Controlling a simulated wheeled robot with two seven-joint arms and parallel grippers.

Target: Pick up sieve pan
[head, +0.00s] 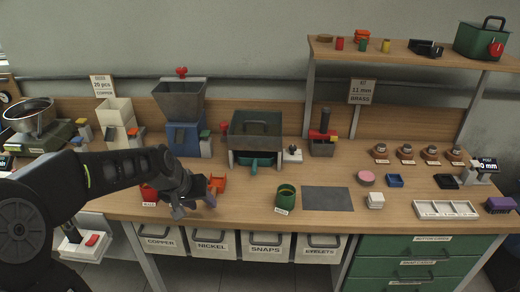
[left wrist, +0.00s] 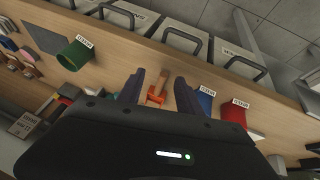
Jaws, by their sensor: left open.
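A round metal pan (head: 31,114), which looks like the sieve pan, sits tilted on a green machine (head: 40,138) at the far left of the bench in the head view. It does not show in the left wrist view. My left gripper (head: 193,204) is open and empty, above the bench's front edge, well to the right of the pan. In the left wrist view its two fingers (left wrist: 158,92) stand apart, with an orange tool (left wrist: 157,95) on the bench seen between them. My right gripper is not in view.
My left arm passes in front of the bench's left part. A red cup (head: 149,192) and a green cup (head: 286,198) stand near the front edge. A blue hopper machine (head: 184,138) and white hopper (head: 116,110) stand behind. A dark mat (head: 328,199) lies bare.

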